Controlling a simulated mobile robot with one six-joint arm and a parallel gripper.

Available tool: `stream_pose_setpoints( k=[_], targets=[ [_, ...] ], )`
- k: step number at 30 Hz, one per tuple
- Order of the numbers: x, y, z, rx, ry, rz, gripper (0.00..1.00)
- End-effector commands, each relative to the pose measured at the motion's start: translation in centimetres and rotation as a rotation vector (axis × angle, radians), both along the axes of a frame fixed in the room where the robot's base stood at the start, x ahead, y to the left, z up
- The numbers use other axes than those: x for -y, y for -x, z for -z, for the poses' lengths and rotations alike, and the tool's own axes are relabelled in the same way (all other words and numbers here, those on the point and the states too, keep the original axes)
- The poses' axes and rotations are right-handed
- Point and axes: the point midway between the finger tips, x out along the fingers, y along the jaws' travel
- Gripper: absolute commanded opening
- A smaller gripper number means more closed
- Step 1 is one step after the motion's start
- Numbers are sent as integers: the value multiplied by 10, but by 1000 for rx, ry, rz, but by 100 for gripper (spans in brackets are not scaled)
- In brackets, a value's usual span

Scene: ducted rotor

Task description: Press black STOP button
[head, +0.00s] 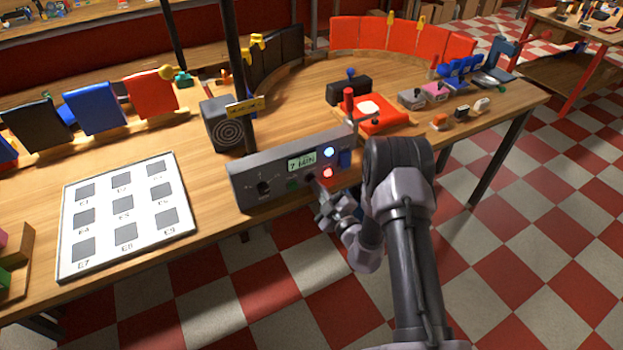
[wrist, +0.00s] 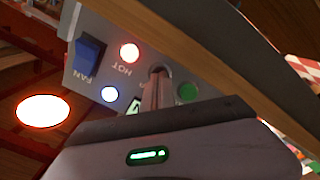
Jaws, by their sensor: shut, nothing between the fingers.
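The grey control panel (head: 275,172) stands at the front edge of the wooden table and shows "7 MIN" on its display (head: 301,163). The black STOP button (head: 310,176) is on its front, between the green button (head: 293,184) and the lit red lamp (head: 328,173). My gripper (head: 317,183) is shut and empty, its fingertips at the black button. In the wrist view my fingertips (wrist: 158,78) overlap a dark round button (wrist: 160,69), largely hidden behind them. I cannot tell whether they touch it or whether it is pushed in.
A lit blue-white lamp (head: 328,152) and a blue FAN switch (wrist: 88,52) are on the panel beside the red HOT lamp (wrist: 129,52). A white board with dark squares (head: 124,213) lies to the left. A speaker box (head: 222,124) stands behind the panel. The floor in front is open.

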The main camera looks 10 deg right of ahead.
Motion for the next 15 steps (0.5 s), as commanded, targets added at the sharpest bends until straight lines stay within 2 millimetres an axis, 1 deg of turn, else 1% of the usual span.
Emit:
stream_pose_setpoints(
  k=[15],
  targets=[
    [-1,-4,0,1,0,1,0]
  ],
)
